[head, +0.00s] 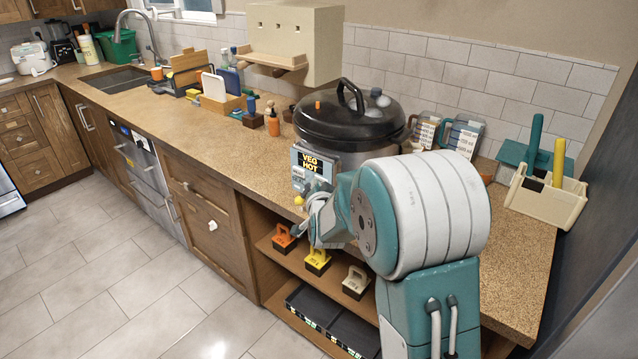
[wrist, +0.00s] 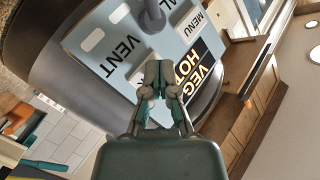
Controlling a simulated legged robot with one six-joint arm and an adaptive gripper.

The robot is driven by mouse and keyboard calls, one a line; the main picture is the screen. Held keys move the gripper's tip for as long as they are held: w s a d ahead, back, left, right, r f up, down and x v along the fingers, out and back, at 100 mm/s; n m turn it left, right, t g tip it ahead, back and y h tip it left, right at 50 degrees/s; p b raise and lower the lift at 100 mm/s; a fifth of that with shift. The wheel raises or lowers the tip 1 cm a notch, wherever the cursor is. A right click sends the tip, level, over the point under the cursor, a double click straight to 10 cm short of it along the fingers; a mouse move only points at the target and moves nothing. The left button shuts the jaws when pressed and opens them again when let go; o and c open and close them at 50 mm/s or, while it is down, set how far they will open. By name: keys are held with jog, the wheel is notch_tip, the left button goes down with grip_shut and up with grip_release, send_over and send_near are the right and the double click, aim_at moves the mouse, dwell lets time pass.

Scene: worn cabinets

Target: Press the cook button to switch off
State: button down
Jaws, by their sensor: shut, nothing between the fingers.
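The cooker (head: 348,118) stands on the counter with a black domed lid. Its pale blue front panel (head: 312,165) carries a black "VEG HOT" label; in the wrist view the panel (wrist: 112,65) also reads "VENT" and "MENU". Pale rounded buttons (wrist: 92,40) and a grey knob (wrist: 153,14) show on it. No label reading "cook" is legible, and part of the panel is hidden by my gripper. My gripper (wrist: 156,78) is shut and empty, its tips in front of the panel near the "VEG HOT" label. I cannot tell whether they touch it.
A cream wall box (head: 295,45) hangs behind the cooker. A cream caddy (head: 545,195) with green and yellow handles stands at the right. Orange, yellow and cream handled blocks (head: 355,282) sit on the open shelf below. The floor at the left is clear.

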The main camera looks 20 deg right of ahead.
jog(key=shift+s+a, duration=0.5)
jog(key=shift+a, duration=0.15)
jog(key=shift+s+a, duration=0.75)
jog(key=shift+a, duration=0.3)
jog(key=shift+s+a, duration=0.75)
jog(key=shift+a, duration=0.25)
jog(key=s+a+r+n+g+y, duration=0.1)
jog(key=s+r+n+g+y, duration=0.35)
jog(key=s, duration=0.85)
jog(key=s+d+n+g+h, duration=0.1)
jog(key=s+n+g, duration=0.1)
jog(key=s, duration=0.9)
jog(key=s+d+r+n+g+h, duration=0.1)
jog(key=s+g, duration=0.3)
jog(key=s, duration=0.7)
jog(key=shift+d+r+n, duration=0.25)
jog(key=shift+r+n, duration=0.05)
jog(key=shift+n, duration=0.55)
